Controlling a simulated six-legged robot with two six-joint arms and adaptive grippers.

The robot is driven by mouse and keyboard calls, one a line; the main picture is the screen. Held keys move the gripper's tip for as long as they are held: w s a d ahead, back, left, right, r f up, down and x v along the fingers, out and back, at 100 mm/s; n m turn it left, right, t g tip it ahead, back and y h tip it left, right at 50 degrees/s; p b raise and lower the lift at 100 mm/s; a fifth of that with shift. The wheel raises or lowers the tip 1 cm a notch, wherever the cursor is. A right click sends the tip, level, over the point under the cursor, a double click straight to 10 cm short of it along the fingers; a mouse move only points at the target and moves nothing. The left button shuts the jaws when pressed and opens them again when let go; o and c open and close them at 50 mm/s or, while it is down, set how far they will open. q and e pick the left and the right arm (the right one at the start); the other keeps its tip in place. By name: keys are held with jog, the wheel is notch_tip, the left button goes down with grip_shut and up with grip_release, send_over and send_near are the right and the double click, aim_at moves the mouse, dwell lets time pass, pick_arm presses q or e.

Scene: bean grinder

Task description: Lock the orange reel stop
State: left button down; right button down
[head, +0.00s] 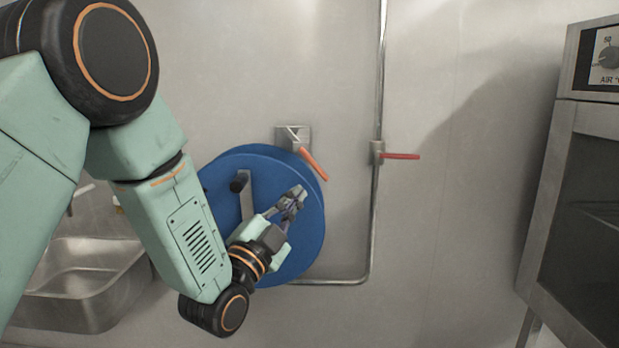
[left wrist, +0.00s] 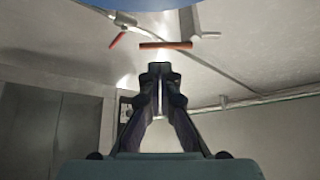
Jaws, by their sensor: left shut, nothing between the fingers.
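The orange reel stop (head: 314,164) is a lever slanting down to the right from a grey metal bracket (head: 290,134) on the wall, at the upper right of the blue reel (head: 222,181). In the left wrist view the orange stop (left wrist: 165,45) lies as a level bar just beyond the fingertips, apart from them. My left gripper (head: 298,194) is shut and empty, in front of the reel's right part and below the stop. The left wrist view shows its fingers (left wrist: 160,72) together at the tips. My right gripper is not in view.
A red-handled valve (head: 402,156) sits on a vertical wall pipe (head: 376,220) right of the reel. A crank handle (head: 240,183) sticks out from the reel's face. A metal sink (head: 85,290) is at lower left. An oven (head: 575,190) stands at right.

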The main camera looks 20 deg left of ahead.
aim_at(317, 168)
pick_arm(q)
jog(key=x, duration=0.6)
jog(key=shift+w+r, duration=0.1)
jog(key=shift+w, duration=0.15)
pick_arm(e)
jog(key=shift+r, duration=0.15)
pick_arm(q)
jog(key=shift+a, duration=0.1)
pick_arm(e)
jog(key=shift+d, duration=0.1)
pick_arm(q)
jog(key=shift+d, duration=0.3)
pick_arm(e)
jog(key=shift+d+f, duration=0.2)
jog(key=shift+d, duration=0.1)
pick_arm(q)
jog(key=shift+a+b, duration=0.1)
jog(key=shift+b, duration=0.2)
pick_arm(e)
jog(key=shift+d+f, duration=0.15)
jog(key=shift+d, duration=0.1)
pick_arm(q)
jog(key=shift+r, duration=0.1)
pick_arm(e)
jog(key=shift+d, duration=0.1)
